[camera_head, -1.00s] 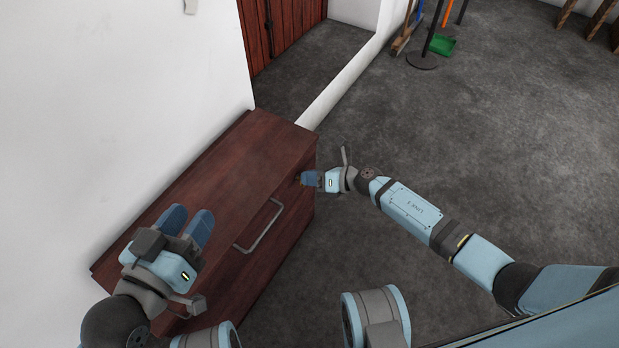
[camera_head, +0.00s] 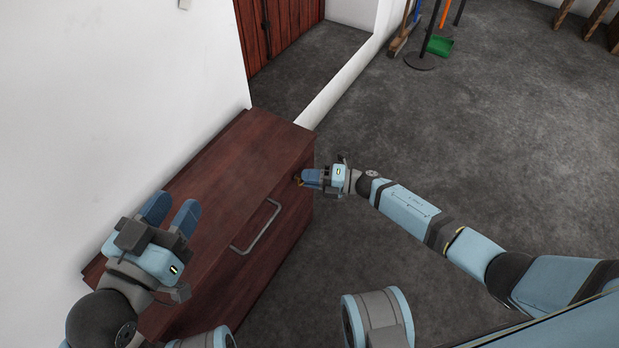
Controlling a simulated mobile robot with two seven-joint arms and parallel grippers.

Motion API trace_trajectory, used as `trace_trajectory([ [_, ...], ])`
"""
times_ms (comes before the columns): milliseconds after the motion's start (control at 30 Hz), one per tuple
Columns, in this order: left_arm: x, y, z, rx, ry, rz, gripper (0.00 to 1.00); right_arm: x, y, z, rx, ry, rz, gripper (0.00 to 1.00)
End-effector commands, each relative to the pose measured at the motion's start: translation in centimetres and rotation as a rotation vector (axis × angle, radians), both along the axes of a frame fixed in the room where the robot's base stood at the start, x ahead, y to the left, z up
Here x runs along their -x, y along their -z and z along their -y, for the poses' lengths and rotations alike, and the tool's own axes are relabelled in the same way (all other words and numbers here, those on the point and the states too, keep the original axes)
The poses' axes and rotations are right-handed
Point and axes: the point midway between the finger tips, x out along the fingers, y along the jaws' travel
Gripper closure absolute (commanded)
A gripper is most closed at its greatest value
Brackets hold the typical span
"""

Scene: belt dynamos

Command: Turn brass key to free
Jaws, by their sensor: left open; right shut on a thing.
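The brass key (camera_head: 298,180) shows as a small brass-coloured bit at the front face of the dark red wooden cabinet (camera_head: 232,165), right of its metal handle. My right gripper (camera_head: 304,178) is shut on the key at the cabinet front. Its fingers hide most of the key and the lock, so the key's angle is hard to tell. My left gripper (camera_head: 172,213) is open and empty above the left part of the cabinet top, its two blue fingers apart.
A grey bar handle (camera_head: 262,228) sticks out from the cabinet front. A white wall (camera_head: 120,110) stands close behind the cabinet. A green dustpan (camera_head: 439,46) and brooms stand at the back. The grey floor (camera_head: 490,140) to the right is clear.

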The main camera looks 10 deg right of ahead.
Motion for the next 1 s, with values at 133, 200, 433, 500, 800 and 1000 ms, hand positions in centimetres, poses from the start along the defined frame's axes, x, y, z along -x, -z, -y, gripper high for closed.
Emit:
trace_trajectory([
  [133, -0.23, -0.19, -0.04, -0.005, -0.001, 0.015, 0.57, 0.04, 0.16, -0.03, -0.032, -0.001, -0.032, 1.00],
  [200, -0.23, -0.17, -0.06, -0.008, -0.001, 0.016, 0.57, 0.04, 0.18, -0.03, -0.041, -0.001, -0.041, 1.00],
  [433, -0.16, -0.07, -0.10, -0.011, -0.001, 0.016, 0.57, 0.06, 0.18, -0.03, -0.052, -0.002, -0.053, 1.00],
  [500, -0.14, -0.04, -0.11, -0.012, 0.000, 0.015, 0.57, 0.07, 0.18, -0.04, -0.052, -0.002, -0.053, 1.00],
  [800, -0.09, 0.02, -0.12, -0.012, 0.000, 0.013, 0.57, 0.07, 0.18, -0.06, -0.052, -0.002, -0.053, 0.69],
  [1000, -0.08, 0.03, -0.14, -0.011, 0.000, 0.013, 0.57, 0.04, 0.14, -0.05, -0.052, -0.001, -0.051, 0.64],
])
